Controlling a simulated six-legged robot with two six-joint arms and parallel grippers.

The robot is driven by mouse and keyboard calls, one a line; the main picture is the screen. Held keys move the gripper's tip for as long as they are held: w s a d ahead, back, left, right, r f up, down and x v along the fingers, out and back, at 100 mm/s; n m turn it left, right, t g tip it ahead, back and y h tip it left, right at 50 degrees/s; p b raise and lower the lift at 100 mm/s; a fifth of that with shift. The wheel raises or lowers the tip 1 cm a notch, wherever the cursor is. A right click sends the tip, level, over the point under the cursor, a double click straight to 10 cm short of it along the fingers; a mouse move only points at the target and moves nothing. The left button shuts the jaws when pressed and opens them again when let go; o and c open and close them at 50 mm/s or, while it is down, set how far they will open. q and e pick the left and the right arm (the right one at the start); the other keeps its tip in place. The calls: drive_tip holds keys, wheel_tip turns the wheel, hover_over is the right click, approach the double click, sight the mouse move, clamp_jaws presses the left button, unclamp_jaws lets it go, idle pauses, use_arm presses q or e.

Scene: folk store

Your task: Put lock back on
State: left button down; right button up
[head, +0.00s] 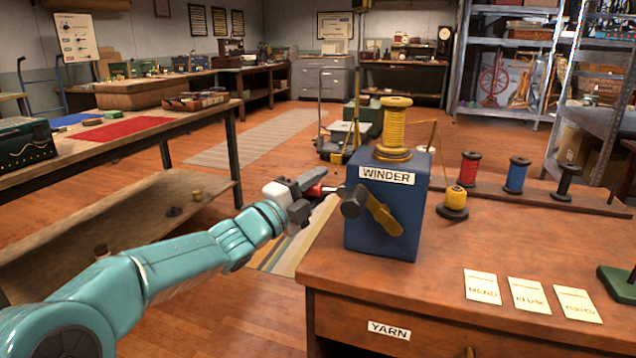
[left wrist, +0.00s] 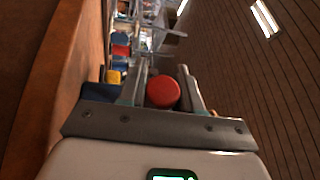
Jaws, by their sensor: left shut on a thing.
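My left gripper (head: 308,196) is shut on a small red thing (head: 318,189), which looks like the lock. It also shows as a round red end between the two fingers in the left wrist view (left wrist: 163,92). A thin light grey part extends from it towards the blue winder box (head: 375,238), which stands on the bench. My right gripper is not in view.
A yellow spool (head: 394,127) stands on the winder. Spools of red (head: 469,168), blue (head: 516,175) and dark thread (head: 566,181) line a rack behind. Several cards (head: 482,287) lie on the wooden bench (head: 420,300). The floor left of the bench is open.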

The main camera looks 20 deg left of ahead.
use_arm(q)
drive_tip(key=shift+d+r+m+g+y+p, duration=0.1)
drive_tip(key=shift+r+m+g+p, duration=0.5)
drive_tip(key=shift+m+p, duration=0.65)
drive_tip(key=shift+d+r+m+g+y+p, duration=0.1)
drive_tip(key=shift+r+m+g+p, duration=0.5)
drive_tip(key=shift+m+p, duration=0.6)
drive_tip(key=shift+d+r+m+g+y+p, duration=0.1)
drive_tip(key=shift+r+m+g+p, duration=0.65)
drive_tip(key=shift+p, duration=0.8)
drive_tip(key=shift+f+t, duration=0.1)
drive_tip(key=shift+t, duration=0.15)
drive_tip(key=c, duration=0.8)
unclamp_jaws()
drive_tip(key=shift+c, duration=0.2)
drive_tip(key=shift+s, duration=0.1)
drive_tip(key=v, duration=1.6)
drive_tip(key=shift+p, duration=0.4)
drive_tip(key=shift+s+f, duration=0.1)
drive_tip(key=shift+s, duration=0.05)
